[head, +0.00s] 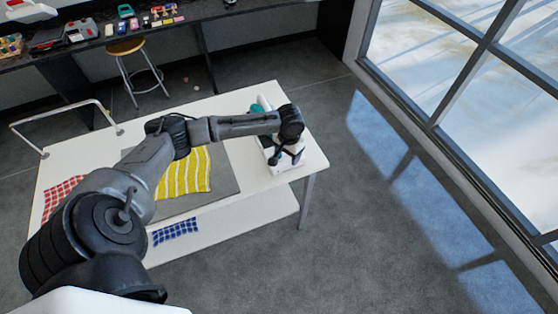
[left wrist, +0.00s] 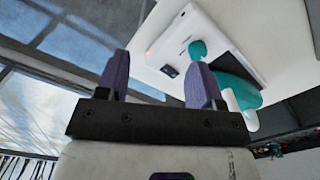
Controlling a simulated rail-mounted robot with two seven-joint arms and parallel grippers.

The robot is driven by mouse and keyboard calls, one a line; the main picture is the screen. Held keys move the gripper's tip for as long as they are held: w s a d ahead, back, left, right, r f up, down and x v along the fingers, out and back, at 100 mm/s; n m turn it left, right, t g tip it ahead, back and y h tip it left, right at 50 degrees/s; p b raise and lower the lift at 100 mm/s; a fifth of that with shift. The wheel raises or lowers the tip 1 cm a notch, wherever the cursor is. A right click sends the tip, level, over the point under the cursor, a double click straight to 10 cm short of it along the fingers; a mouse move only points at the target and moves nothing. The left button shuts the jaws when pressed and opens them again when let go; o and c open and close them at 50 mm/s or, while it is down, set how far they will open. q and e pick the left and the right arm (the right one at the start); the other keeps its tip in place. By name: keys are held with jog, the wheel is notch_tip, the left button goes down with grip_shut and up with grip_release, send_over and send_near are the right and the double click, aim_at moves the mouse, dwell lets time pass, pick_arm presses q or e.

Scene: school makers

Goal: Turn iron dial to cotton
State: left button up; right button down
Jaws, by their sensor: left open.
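The white iron station (head: 313,158) stands at the right end of the white table, partly hidden behind my left arm. In the left wrist view its white panel (left wrist: 178,38) carries a round teal dial (left wrist: 197,50), a small dark display and a red light. The dial's setting is too small to read. A teal and white iron (left wrist: 240,88) is beside the panel, partly covered by a finger. My left gripper (left wrist: 160,75) is open and empty, its purple fingers apart. The right finger appears close to the dial; contact cannot be told. In the head view this gripper (head: 284,156) is over the station.
A grey mat (head: 222,180) with a yellow striped cloth (head: 185,172) lies mid-table. A red checked cloth (head: 60,196) is at left, and a blue one (head: 175,232) lies on the lower shelf. A stool (head: 127,48) stands behind; open floor lies right.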

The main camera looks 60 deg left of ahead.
pick_arm(q)
jog(key=w+a+r+n+b, duration=0.1)
jog(key=a+r+n+b, duration=0.15)
jog(key=a, duration=0.65)
jog(key=shift+n, duration=0.45)
jog(key=f, duration=1.1)
jog(key=shift+w, duration=0.2)
jog(key=shift+f, duration=0.9)
pick_arm(e)
jog(key=shift+f, duration=1.7)
pick_arm(q)
jog(key=c, duration=0.9)
pick_arm(e)
jog(key=shift+d, duration=0.2)
